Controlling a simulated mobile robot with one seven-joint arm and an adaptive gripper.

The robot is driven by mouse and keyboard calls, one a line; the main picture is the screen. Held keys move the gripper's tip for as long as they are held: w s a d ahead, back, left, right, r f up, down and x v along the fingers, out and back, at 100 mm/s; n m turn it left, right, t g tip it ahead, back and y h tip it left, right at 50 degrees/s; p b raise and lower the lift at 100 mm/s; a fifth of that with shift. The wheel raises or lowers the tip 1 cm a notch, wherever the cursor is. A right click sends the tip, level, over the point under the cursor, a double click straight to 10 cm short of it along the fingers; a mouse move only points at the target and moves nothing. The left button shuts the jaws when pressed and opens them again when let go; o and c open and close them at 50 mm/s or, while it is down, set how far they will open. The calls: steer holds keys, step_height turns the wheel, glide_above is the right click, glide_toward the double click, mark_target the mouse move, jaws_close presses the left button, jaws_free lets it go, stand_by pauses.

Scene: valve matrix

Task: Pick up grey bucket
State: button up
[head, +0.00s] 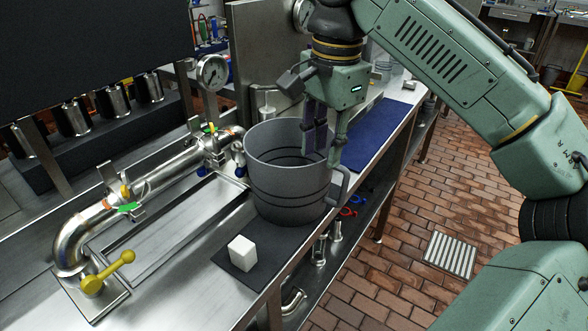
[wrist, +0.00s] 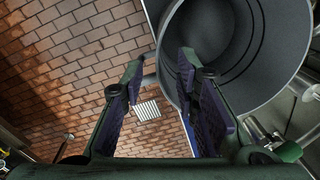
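The grey bucket (head: 285,187) stands upright on a dark mat at the edge of the steel bench, with its side handle (head: 341,188) facing right. In the wrist view the bucket (wrist: 255,95) fills the upper right, and part of its handle (wrist: 150,80) shows between the fingers. My gripper (head: 324,158) is open and points down at the bucket's right rim, above the handle. In the head view one finger overlaps the bucket's mouth and the other is by the outer rim. In the wrist view my gripper (wrist: 160,66) holds nothing. Whether a finger touches the rim is unclear.
A white block (head: 241,253) sits on the dark mat (head: 257,275) in front of the bucket. A steel pipe (head: 165,175) with valves and a gauge (head: 212,72) runs along the left. A blue mat (head: 375,135) lies behind. Brick floor (head: 400,240) is open at right.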

glide_above(318, 188)
step_height(318, 188, down, 4)
steer(key=shift+w+f+p, duration=0.15)
steer(key=shift+f+p, duration=0.2)
steer(key=shift+f, duration=1.05)
steer(key=shift+w+f+p, duration=0.1)
steer(key=shift+f+p, duration=0.2)
steer(key=shift+f, duration=1.1)
steer(key=shift+c, duration=0.6)
jaws_close()
